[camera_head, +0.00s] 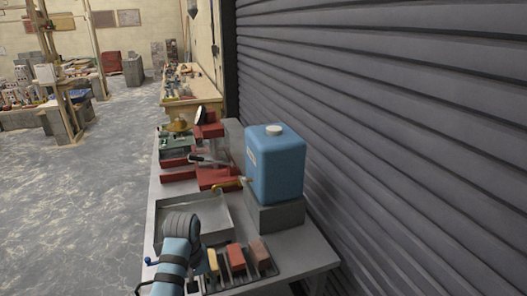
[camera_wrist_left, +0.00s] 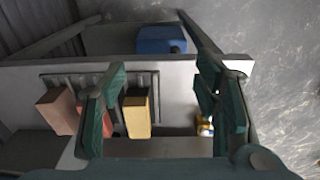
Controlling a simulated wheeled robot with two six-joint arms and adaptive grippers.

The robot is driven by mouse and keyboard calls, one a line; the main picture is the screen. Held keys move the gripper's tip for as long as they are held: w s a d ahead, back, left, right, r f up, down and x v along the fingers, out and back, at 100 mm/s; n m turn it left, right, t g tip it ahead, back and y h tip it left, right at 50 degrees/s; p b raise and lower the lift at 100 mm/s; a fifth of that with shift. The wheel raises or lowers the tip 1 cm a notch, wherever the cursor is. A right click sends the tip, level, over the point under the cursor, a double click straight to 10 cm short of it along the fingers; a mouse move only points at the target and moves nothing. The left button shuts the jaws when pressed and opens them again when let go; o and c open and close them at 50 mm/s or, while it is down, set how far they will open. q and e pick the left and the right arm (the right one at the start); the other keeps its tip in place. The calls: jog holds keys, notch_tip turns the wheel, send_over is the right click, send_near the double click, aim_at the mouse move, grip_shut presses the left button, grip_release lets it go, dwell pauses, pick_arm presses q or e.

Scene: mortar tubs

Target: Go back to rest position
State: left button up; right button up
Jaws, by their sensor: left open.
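My left gripper (camera_wrist_left: 162,74) is open in the left wrist view, its two green fingers wide apart with nothing held between them. It is above the table near a dark slatted rack (camera_wrist_left: 152,80). A yellow block (camera_wrist_left: 136,116) lies just inside the left finger. A red block (camera_wrist_left: 107,124) is mostly hidden behind that finger. A pinkish block (camera_wrist_left: 60,108) lies further left. In the head view my arm reaches over the table beside the yellow block (camera_head: 212,262), red block (camera_head: 236,257) and pinkish block (camera_head: 260,252). The right gripper is not in view.
A grey metal tray (camera_head: 222,222) lies beyond my arm. A blue jug (camera_head: 275,165) stands on a grey block (camera_head: 275,215) at the right. Red bins (camera_head: 213,178) and tools fill the far table. A shutter wall (camera_head: 400,130) borders the right; open floor (camera_head: 90,190) lies left.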

pick_arm(q)
jog(key=s+a+f+m+b, duration=0.1)
jog(key=s+f, duration=0.4)
jog(key=f, duration=0.5)
jog(key=s+a+f+b, duration=0.15)
jog(key=s+f, duration=0.25)
jog(key=f, duration=0.6)
jog(key=s+a+f+m, duration=0.1)
jog(key=s+a+f, duration=0.1)
jog(key=s+f, duration=0.5)
jog(key=s+a+f, duration=0.1)
jog(key=s+f, duration=0.4)
jog(key=s, duration=0.4)
jog(key=s+a+f+m+b, duration=0.1)
jog(key=s+a+f, duration=0.1)
jog(key=s+f, duration=0.4)
jog(key=s+a+f, duration=0.2)
jog(key=s+f, duration=0.3)
jog(key=s, duration=0.8)
jog(key=shift+s+a+f+m+t+y+b, duration=0.2)
jog(key=shift+s+m+t+y+b, duration=0.1)
jog(key=shift+m+y+b, duration=0.1)
jog(key=shift+w, duration=0.1)
